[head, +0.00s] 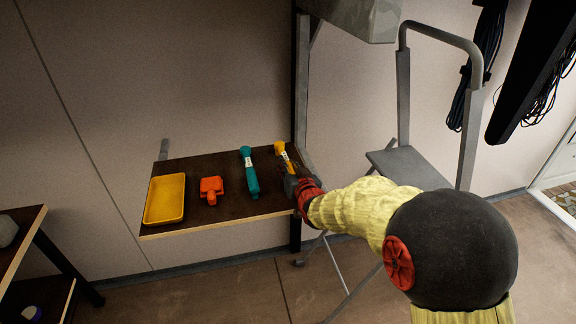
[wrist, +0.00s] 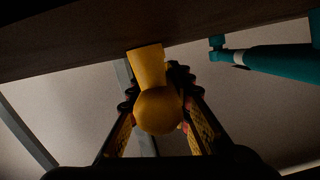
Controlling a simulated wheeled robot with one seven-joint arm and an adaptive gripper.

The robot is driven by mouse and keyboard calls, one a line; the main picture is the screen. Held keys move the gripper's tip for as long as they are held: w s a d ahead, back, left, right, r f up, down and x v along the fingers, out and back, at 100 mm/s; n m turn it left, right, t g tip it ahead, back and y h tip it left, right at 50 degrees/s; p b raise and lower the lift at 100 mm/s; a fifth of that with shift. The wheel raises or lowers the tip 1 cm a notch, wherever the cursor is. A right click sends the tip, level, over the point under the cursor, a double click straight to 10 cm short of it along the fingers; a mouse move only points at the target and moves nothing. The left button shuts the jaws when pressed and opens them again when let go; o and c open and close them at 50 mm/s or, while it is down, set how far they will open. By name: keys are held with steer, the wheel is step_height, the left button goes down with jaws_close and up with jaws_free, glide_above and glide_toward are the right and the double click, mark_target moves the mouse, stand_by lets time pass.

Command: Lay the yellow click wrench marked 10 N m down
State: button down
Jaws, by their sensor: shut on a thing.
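The yellow click wrench (head: 281,150) is at the right end of the wall shelf (head: 225,222), with a pale label band on it. My gripper (head: 291,178) reaches in from the right and is shut on the wrench. In the wrist view the wrench (wrist: 149,68) stands between the two fingers, its rounded yellow end towards the camera. Whether it touches the shelf board I cannot tell. The 10 N m marking is not legible. A teal wrench (head: 249,172) lies just left of it, and also shows in the wrist view (wrist: 280,61).
An orange-red block-like tool (head: 211,188) and a yellow tray (head: 165,200) are farther left on the shelf. A dark post (head: 301,90) rises behind the shelf's right end. A grey stepladder (head: 403,100) stands to the right. Bare shelf shows between the tools.

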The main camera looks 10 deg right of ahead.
steer(key=c, duration=1.5)
jaws_free()
steer(key=shift+c, duration=0.2)
steer(key=v, duration=1.2)
steer(key=shift+s+r, duration=0.2)
steer(key=shift+r, duration=0.05)
steer(key=s+r+n+g+p, duration=0.1)
steer(key=s+r+g, duration=0.3)
steer(key=s, duration=2.6)
steer(key=g, duration=0.6)
steer(key=shift+a+n+h, duration=0.3)
steer(key=shift+n, duration=0.1)
